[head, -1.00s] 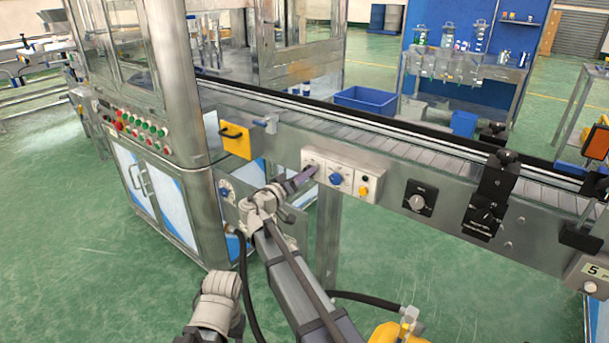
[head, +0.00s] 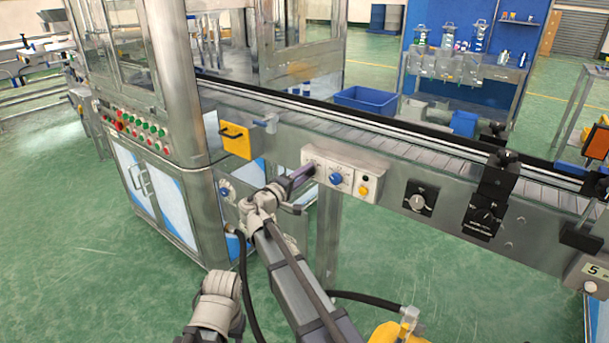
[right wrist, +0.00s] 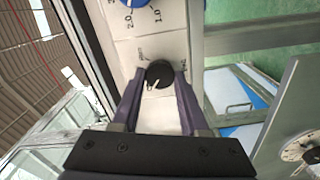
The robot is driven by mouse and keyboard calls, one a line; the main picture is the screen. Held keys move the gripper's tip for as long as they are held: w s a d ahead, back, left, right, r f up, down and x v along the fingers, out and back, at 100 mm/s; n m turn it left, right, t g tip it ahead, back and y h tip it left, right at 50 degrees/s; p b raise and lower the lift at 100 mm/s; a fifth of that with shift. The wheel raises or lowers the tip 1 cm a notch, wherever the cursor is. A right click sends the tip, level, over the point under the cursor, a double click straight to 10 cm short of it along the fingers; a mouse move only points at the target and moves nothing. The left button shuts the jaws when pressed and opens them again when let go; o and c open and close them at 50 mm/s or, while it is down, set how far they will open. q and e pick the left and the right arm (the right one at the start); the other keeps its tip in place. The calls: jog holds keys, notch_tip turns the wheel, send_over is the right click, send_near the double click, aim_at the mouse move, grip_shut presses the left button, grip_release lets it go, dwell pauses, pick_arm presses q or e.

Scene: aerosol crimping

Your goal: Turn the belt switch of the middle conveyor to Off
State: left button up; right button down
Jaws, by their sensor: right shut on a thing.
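A white control panel (head: 350,188) is fixed to the side of the conveyor (head: 400,160). At its left end is a small black rotary switch, mostly hidden by my gripper in the head view. In the right wrist view this black switch (right wrist: 158,73) has a pale pointer line towards the lower left; the small lettering beside it is too small to read. My right gripper (head: 304,174) reaches the panel from the lower left. Its two purple fingers are closed on the switch, one on each side of it. My left gripper is not in view.
A blue knob (head: 336,178) and a yellow button (head: 362,190) sit to the right on the same panel. A yellow-orange plate (head: 235,140) with a black handle is to the left. A black dial (head: 417,202) is further right. The green floor in front is mostly free.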

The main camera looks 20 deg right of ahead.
dwell(0.3)
jog(key=shift+c, duration=2.1)
grip_release()
jog(key=v, duration=0.7)
jog(key=shift+s+a, duration=0.25)
jog(key=shift+a, duration=0.1)
